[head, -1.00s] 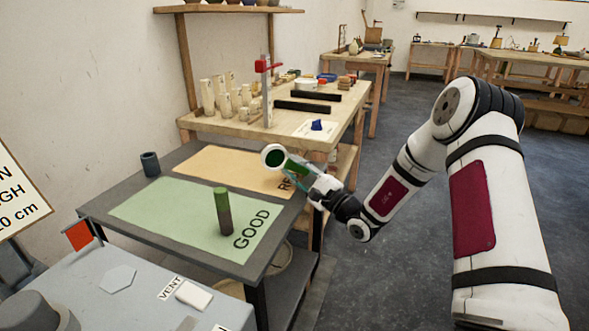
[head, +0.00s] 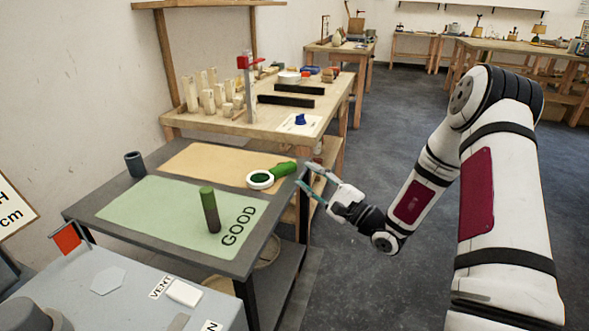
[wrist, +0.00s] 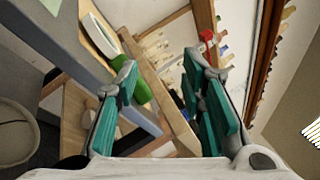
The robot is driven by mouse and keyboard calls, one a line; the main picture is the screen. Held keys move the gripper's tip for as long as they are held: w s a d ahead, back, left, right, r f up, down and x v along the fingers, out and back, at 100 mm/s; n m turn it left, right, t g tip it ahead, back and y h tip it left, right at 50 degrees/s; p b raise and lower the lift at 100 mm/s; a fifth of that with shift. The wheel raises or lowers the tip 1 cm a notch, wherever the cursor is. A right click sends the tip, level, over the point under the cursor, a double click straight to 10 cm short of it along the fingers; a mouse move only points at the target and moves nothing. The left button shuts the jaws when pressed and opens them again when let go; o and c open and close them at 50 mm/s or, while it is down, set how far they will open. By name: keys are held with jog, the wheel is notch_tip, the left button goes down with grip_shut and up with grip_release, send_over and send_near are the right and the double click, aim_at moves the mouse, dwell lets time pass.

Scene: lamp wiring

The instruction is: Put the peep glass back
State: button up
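The peep glass lies on the dark table near the right end of the tan mat (head: 200,160), close to the table's right edge. Its white ring with dark green glass (head: 260,180) faces up, and its green handle (head: 284,169) points right and back. In the wrist view, its green handle (wrist: 137,92) shows beyond the left finger. My gripper (head: 301,174) is open and empty, just right of the handle and past the table edge.
A green-and-dark cylinder (head: 210,209) stands on the green GOOD mat (head: 150,208). A dark cup (head: 135,164) stands at the table's back left. A wooden bench (head: 220,122) with pale cylinders and a red-topped stand is behind. Open floor lies right of the table.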

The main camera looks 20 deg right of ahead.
jog(key=s+a+r+n+g+y, duration=0.2)
jog(key=s+a+r+n+g, duration=0.45)
jog(key=s+a+g, duration=0.35)
jog(key=s+a+r+n+g+y, duration=0.1)
jog(key=s+a+r+n+g, duration=0.55)
jog(key=s, duration=0.55)
jog(key=s+f+n+g+h, duration=0.2)
jog(key=s+n+g+h, duration=0.3)
jog(key=s, duration=0.8)
jog(key=s+d+t+h, duration=0.4)
jog(key=s+d+h, duration=0.4)
jog(key=d, duration=0.4)
jog(key=shift+m+t+h, duration=0.35)
jog(key=shift+m+h, duration=0.05)
jog(key=shift+h, duration=0.5)
jog(key=shift+r, duration=0.15)
